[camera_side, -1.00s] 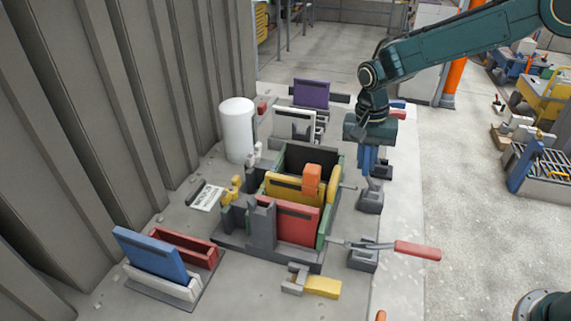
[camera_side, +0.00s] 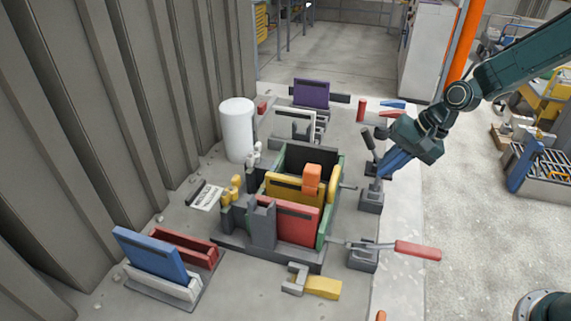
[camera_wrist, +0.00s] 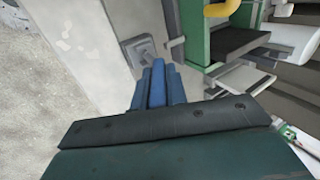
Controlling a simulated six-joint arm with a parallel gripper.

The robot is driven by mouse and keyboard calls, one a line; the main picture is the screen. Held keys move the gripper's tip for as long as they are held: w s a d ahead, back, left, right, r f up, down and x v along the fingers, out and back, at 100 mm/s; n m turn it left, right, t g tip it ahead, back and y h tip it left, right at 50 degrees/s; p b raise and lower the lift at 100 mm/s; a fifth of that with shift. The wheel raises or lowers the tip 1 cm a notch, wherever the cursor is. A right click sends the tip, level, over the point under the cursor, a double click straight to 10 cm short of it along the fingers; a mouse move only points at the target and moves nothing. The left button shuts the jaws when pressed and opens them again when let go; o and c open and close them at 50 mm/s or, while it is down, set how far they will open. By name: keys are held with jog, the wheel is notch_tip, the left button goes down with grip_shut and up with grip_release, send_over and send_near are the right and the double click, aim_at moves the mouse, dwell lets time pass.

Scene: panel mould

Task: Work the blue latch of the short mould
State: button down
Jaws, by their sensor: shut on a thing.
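My gripper (camera_side: 383,173) is beside the right side of the green-walled mould (camera_side: 327,229), tilted out to the right. Its fingers are shut on the blue latch handle (camera_wrist: 157,85), which shows between the two finger strips in the wrist view. In the side view the fingers largely hide the handle. The latch's grey base block (camera_side: 370,202) stands on the slab just below the fingertips, and a grey base also shows in the wrist view (camera_wrist: 141,49). I cannot tell the latch's exact engagement with the mould.
A red-handled lever (camera_side: 417,250) sticks out to the right, nearer the front. A dark upright lever (camera_side: 368,144) stands just behind my gripper. Yellow (camera_side: 287,190) and red (camera_side: 299,226) panels sit in the mould.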

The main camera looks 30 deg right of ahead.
jog(key=shift+s+d+f+t+y, duration=0.85)
jog(key=shift+f+t+y, duration=0.1)
jog(key=shift+t+y, duration=0.3)
jog(key=shift+s+d+f+t+y, duration=0.8)
jog(key=shift+f+t+y, duration=0.2)
jog(key=shift+t+y, duration=0.3)
jog(key=shift+s+d+f+t+y, duration=0.85)
jog(key=shift+f+t+y, duration=0.1)
jog(key=shift+t+y, duration=0.3)
jog(key=c, duration=1.4)
grip_release()
jog(key=shift+d, duration=0.1)
jog(key=f+v, duration=0.1)
jog(key=v, duration=0.6)
jog(key=shift+r, duration=0.45)
jog(key=shift+s+d, duration=0.1)
jog(key=shift+s, duration=0.1)
